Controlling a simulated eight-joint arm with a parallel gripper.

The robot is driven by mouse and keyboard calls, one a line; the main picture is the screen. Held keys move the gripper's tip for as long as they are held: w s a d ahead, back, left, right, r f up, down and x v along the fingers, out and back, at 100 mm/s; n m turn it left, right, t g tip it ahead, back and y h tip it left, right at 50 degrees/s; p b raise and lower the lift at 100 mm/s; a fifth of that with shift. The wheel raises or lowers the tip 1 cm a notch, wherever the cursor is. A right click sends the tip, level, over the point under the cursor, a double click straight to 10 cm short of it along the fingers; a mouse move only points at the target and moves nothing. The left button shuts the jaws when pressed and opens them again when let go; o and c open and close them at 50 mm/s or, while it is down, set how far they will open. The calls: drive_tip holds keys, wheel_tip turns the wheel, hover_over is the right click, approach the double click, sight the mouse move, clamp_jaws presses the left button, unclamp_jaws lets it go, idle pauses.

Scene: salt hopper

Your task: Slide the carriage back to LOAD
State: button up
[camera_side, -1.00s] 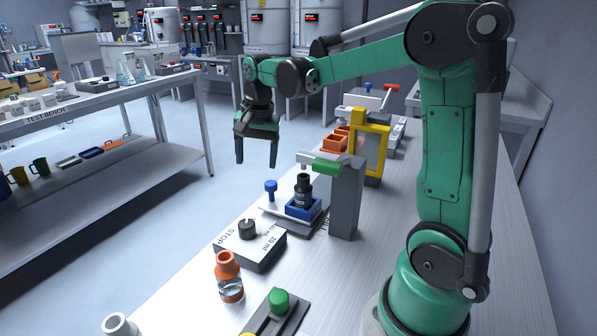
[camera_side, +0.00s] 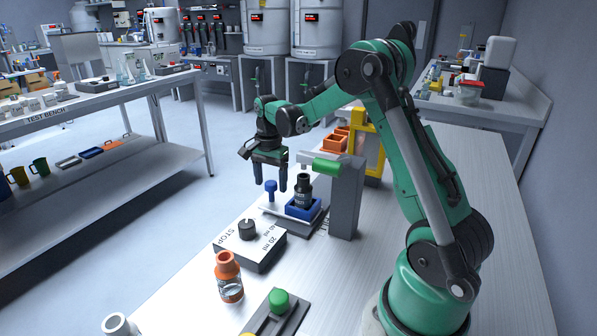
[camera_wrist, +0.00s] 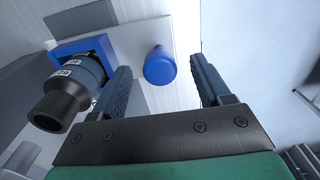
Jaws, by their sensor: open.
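The carriage is a blue cradle (camera_side: 302,208) on a light plate, holding an upright dark bottle (camera_side: 303,190). It stands under the green-topped grey post (camera_side: 344,195). A blue knob (camera_side: 270,190) rises from the plate at the left of the cradle. My gripper (camera_side: 270,188) is open, pointing down at the knob in the side view. In the wrist view the blue knob (camera_wrist: 160,66) shows between the two open fingers (camera_wrist: 163,85), nearer the left one, with a gap to each visible. The cradle (camera_wrist: 82,48) and bottle (camera_wrist: 68,92) lie left of the left finger.
A grey box (camera_side: 250,245) with a dark dial and STOP marking stands in front of the carriage. An orange-capped bottle (camera_side: 229,278) and a green button (camera_side: 279,301) are nearer. Orange bins (camera_side: 336,142) and a yellow frame (camera_side: 370,145) stand behind. Bare bench lies right of the post.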

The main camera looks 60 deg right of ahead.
clamp_jaws()
idle(1.4)
